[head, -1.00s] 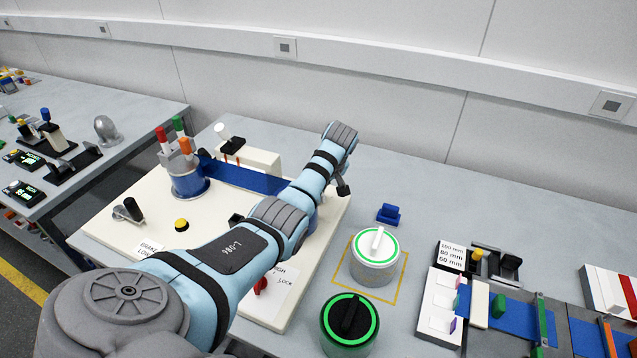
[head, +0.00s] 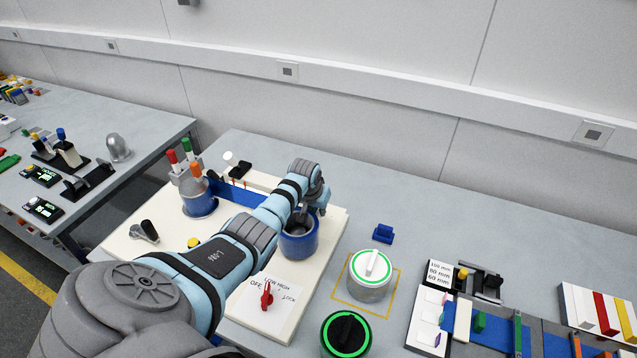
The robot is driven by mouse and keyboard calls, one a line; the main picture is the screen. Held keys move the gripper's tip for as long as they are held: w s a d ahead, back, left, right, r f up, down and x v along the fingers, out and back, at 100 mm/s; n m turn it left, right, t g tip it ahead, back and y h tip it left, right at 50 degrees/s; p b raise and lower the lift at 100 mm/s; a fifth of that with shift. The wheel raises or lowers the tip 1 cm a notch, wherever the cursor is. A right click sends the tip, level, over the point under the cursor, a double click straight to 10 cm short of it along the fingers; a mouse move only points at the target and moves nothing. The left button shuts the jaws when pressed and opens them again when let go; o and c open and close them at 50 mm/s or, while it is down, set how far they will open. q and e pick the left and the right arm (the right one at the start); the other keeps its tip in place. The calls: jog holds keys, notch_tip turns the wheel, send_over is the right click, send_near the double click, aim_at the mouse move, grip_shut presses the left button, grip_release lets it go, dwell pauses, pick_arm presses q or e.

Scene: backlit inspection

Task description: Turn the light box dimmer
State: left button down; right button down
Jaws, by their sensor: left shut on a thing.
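A red pointer knob (head: 267,297) stands on a white label reading OFF, LOW, HIGH and LOCK, near the front right of a cream board (head: 165,215). I take it for the dimmer; its pointer stands roughly upright in the picture. My left gripper (head: 316,212) is beyond the knob, apart from it, at the rim of a blue cup (head: 299,243) with a dark opening. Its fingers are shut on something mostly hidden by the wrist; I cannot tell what. My right gripper does not show.
A white-topped knob (head: 370,275) and a black-topped knob (head: 346,335), both green-ringed, stand right of the board. A gauge tray (head: 515,325) lies further right.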

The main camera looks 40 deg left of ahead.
pick_arm(q)
jog(key=shift+a+m+h+b, duration=0.1)
jog(key=shift+m+h+b, duration=0.2)
jog(key=shift+m, duration=0.6)
jog(key=shift+f+m+h+b, duration=0.15)
jog(key=shift+m+h+b, duration=0.25)
jog(key=shift+m+b, duration=0.4)
jog(key=m+h+b, duration=0.1)
jog(key=m+b, duration=0.2)
jog(key=m+h+b, duration=0.1)
jog(key=m+b, duration=0.2)
jog(key=b, duration=0.1)
jog(key=shift+a+b, duration=0.1)
jog(key=shift+b, duration=0.2)
jog(key=shift+m+h+b, duration=0.3)
jog(key=shift+m+b, duration=0.35)
jog(key=shift+m, duration=0.05)
jog(key=shift+r+g, duration=0.2)
jog(key=shift+g, duration=0.1)
jog(key=c, duration=1.7)
grip_release()
jog(key=v, duration=1.2)
